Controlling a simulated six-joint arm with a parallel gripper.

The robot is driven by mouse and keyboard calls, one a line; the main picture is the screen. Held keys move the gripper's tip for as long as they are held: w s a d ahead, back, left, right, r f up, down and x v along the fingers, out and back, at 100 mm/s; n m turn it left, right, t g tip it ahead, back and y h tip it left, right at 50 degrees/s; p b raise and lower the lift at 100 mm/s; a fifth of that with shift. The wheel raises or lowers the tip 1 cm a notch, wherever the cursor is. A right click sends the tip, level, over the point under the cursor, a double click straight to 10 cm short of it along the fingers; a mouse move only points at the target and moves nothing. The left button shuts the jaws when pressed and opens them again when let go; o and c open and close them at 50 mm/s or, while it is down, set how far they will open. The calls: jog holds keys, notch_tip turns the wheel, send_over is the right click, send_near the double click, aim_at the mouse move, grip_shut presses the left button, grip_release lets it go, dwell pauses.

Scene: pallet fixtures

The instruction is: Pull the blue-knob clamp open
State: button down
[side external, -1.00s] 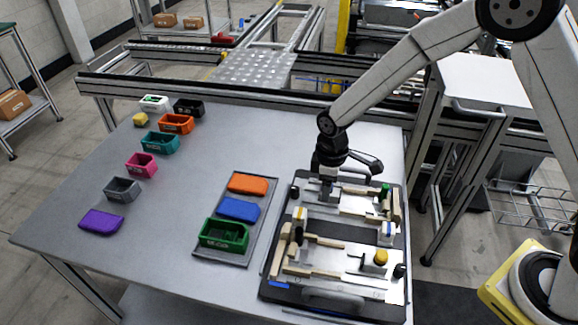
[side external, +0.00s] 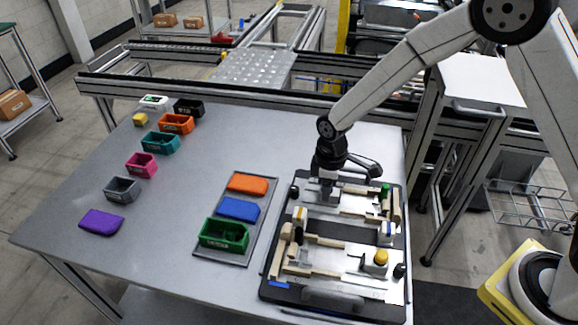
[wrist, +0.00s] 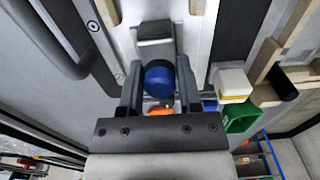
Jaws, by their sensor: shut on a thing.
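The blue knob (wrist: 160,78) of the clamp is between the fingers of my gripper (wrist: 158,85) in the wrist view. My gripper is shut on it. A grey clamp block (wrist: 155,32) shows just beyond the knob. In the side external view my gripper (side external: 328,192) points down at the far left part of the pallet fixture (side external: 274,262). There the blue knob is hidden by my gripper, and how far the clamp is open cannot be told.
A green knob (side external: 386,189) and a yellow knob (side external: 381,257) stand on the same fixture among wooden blocks. A tray (side external: 208,256) with a green bin (side external: 224,233) lies to its left. Several small bins stand farther left. The table between them is clear.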

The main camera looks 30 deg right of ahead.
jog(key=shift+w+a, duration=0.5)
jog(key=shift+w, duration=0.05)
jog(key=shift+w+a, duration=0.55)
jog(key=shift+c, duration=2.2)
grip_release()
jog(key=shift+r, duration=0.1)
notch_tip(320, 180, up, 8)
